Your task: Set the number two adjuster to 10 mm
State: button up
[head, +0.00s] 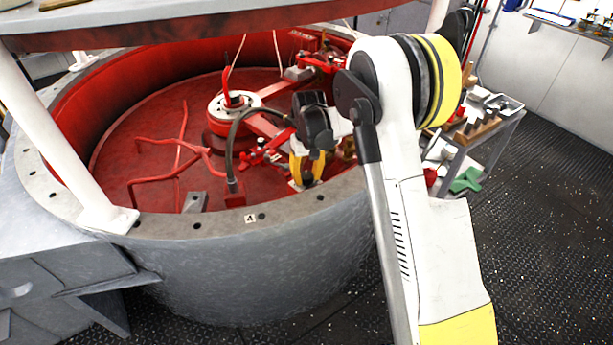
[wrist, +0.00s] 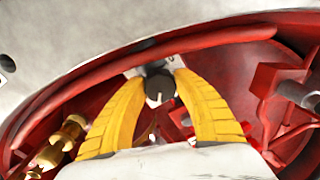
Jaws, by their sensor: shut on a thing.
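My gripper (head: 307,182) reaches down inside the red round vat, just behind its front rim. In the wrist view its yellow fingers (wrist: 159,72) converge and are shut on a small dark grey fitting (wrist: 157,86) with a paler end, near the red curved rail. The fitting may be an adjuster, but no number or millimetre scale can be read on it. In the head view my wrist and fingers hide the held piece. Red arms with small fittings (head: 262,157) run out from the central hub (head: 235,104).
The vat's grey rim (head: 165,224) bears a small plate marked A (head: 250,218). A curved dark hose (head: 232,150) stands left of my gripper. Red bent rods (head: 180,145) lie further left. Brass parts (wrist: 62,140) show in the wrist view. A cluttered bench (head: 480,130) stands right.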

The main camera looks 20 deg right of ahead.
aim_at(308, 175)
jog(key=n, duration=0.7)
jog(key=shift+d, duration=0.1)
dwell(0.4)
jog(key=o, duration=1.2)
notch_tip(308, 175, up, 12)
jog(key=shift+d+r, duration=0.1)
